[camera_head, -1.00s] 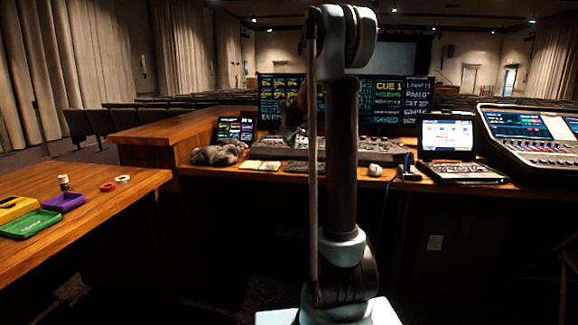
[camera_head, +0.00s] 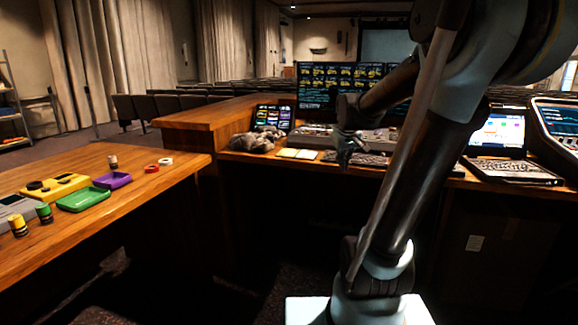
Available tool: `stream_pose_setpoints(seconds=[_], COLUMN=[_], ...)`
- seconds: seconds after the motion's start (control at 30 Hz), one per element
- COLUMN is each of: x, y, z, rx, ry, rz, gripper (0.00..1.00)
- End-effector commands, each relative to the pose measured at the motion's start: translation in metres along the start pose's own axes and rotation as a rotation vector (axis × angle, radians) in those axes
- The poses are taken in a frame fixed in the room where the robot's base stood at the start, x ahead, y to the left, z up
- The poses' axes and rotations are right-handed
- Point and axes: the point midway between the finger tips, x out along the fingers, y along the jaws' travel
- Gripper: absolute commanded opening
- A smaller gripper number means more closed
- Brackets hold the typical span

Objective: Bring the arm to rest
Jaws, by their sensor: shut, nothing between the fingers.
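My arm rises from the white base at the lower middle right, leans to the right and folds back at the top right. Its forearm reaches left and down across the monitor. My gripper (camera_head: 345,158) hangs in front of the mixing desk (camera_head: 318,137), small and dark in the picture. It is shut, with no object seen in it. I cannot tell how far it is from the desk behind it.
A wooden side table (camera_head: 130,215) at the left holds a green tray (camera_head: 83,200), a purple tray (camera_head: 112,181), a yellow case (camera_head: 58,187) and tape rolls. A laptop (camera_head: 500,140) and a console (camera_head: 556,125) stand at the right. The floor between the desks is dark.

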Motion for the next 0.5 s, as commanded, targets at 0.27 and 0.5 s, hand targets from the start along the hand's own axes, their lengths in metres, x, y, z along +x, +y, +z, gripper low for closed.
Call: stream_pose_setpoints(seconds=[0.27,0.5], x=[-0.012,-0.012], y=[-0.034,-0.064], z=[0.097,0.177], rx=[0.104,0.194], ry=[-0.090,-0.169], rz=[-0.043,-0.075], gripper=[0.00,0.00])
